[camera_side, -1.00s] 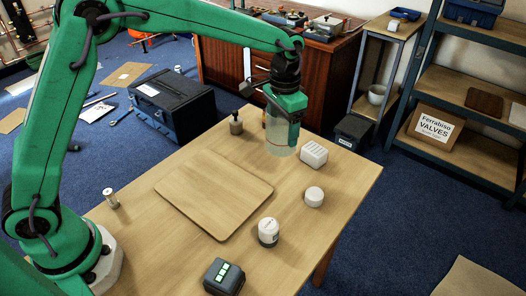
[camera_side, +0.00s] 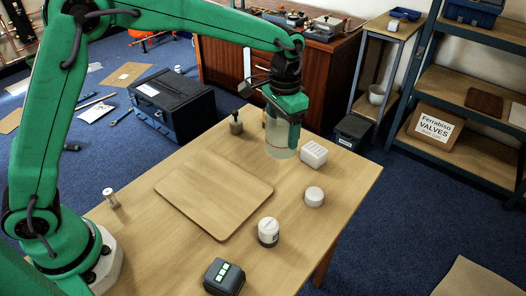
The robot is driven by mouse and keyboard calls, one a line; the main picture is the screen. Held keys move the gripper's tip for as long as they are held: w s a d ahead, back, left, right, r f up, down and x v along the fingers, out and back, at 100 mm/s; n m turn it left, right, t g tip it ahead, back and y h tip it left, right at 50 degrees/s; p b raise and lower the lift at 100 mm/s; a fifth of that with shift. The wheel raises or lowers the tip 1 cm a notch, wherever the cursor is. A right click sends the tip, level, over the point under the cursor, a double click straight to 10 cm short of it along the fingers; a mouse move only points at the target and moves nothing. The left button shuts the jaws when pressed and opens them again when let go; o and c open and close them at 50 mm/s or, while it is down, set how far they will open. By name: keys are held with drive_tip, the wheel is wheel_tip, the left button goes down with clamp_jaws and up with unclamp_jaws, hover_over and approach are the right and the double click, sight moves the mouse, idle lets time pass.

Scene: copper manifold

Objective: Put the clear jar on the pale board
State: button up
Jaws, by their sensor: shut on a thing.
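The clear jar (camera_side: 279,150) is at the far right part of the table, behind and to the right of the pale board. My gripper (camera_side: 283,125) comes down over it from above and is shut on it. The jar looks upright, and its upper part is hidden by the gripper. I cannot tell whether its base touches the table. The pale board (camera_side: 213,194) lies flat and bare near the middle of the table.
A white ridged block (camera_side: 313,154) stands close right of the jar, and a dark bottle (camera_side: 236,123) to its left. A white round tub (camera_side: 314,196), a white-lidded jar (camera_side: 268,232), a dark box with green buttons (camera_side: 224,277) and a small metal cylinder (camera_side: 110,198) surround the board.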

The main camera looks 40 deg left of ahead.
drive_tip(key=s+a+r+n, duration=0.1)
drive_tip(key=s+n, duration=0.4)
drive_tip(key=s, duration=1.6)
drive_tip(key=shift+s+a+r+n, duration=0.15)
drive_tip(key=shift+s+a+n, duration=0.25)
drive_tip(key=shift+a, duration=0.25)
drive_tip(key=shift+w, duration=0.1)
hover_over(213, 188)
wheel_tip(213, 188, down, 7)
drive_tip(key=shift+f, duration=2.05)
drive_tip(key=shift+f, duration=0.1)
